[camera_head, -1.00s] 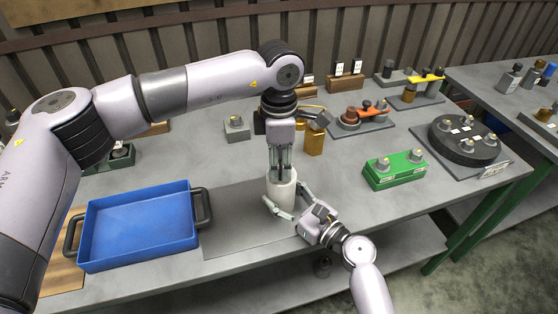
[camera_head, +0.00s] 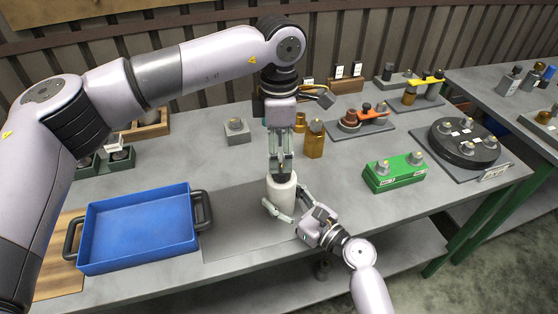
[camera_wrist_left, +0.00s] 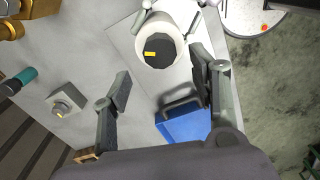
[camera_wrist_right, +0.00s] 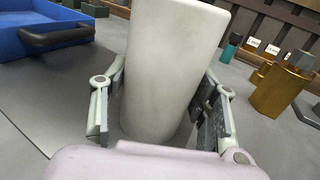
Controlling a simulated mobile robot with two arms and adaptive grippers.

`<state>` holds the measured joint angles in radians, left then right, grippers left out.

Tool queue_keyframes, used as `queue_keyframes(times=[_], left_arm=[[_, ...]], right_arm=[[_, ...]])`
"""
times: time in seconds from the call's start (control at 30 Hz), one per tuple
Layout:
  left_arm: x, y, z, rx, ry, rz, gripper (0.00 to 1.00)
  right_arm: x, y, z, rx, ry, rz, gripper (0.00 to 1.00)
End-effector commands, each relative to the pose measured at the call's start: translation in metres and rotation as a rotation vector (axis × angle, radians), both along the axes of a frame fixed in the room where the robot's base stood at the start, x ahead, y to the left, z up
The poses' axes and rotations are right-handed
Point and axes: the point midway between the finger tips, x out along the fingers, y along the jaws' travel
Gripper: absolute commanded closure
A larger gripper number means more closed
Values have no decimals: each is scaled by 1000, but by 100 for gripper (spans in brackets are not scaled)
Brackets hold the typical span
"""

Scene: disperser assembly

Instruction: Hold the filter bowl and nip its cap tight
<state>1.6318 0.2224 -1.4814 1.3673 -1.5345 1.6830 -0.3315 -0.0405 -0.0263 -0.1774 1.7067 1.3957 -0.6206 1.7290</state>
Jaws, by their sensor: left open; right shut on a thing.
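The filter bowl (camera_head: 281,192) is a white upright cylinder on the grey mat at the table's front. Its dark cap (camera_wrist_left: 158,50), with a yellow mark, sits within the white rim in the left wrist view; whether it is tight cannot be told. My right gripper (camera_head: 288,201) is shut on the bowl's side, low down, and the bowl fills the right wrist view (camera_wrist_right: 165,75) between its fingers. My left gripper (camera_head: 281,164) points down above the bowl. It is open and empty, its fingers apart in the left wrist view (camera_wrist_left: 160,85).
A blue tray (camera_head: 138,222) with dark handles stands left of the grey mat (camera_head: 235,222). A green block (camera_head: 394,171), a round black fixture (camera_head: 465,142) and a brass block (camera_head: 314,143) stand right and behind. A grey block (camera_head: 237,131) is behind left.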

Motion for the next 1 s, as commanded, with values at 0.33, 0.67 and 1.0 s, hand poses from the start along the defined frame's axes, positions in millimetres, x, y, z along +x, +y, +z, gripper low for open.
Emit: queue_keyframes(times=[0.33,0.67,1.0], left_arm=[[0,0,64,0,-1,-1,45],[0,0,74,0,2,-1,45],[0,0,74,0,1,-1,45]], right_arm=[[0,-1,-1,-2,-1,-1,92],[0,-1,-1,-2,-1,-1,92],[0,0,0,-2,-1,-1,35]])
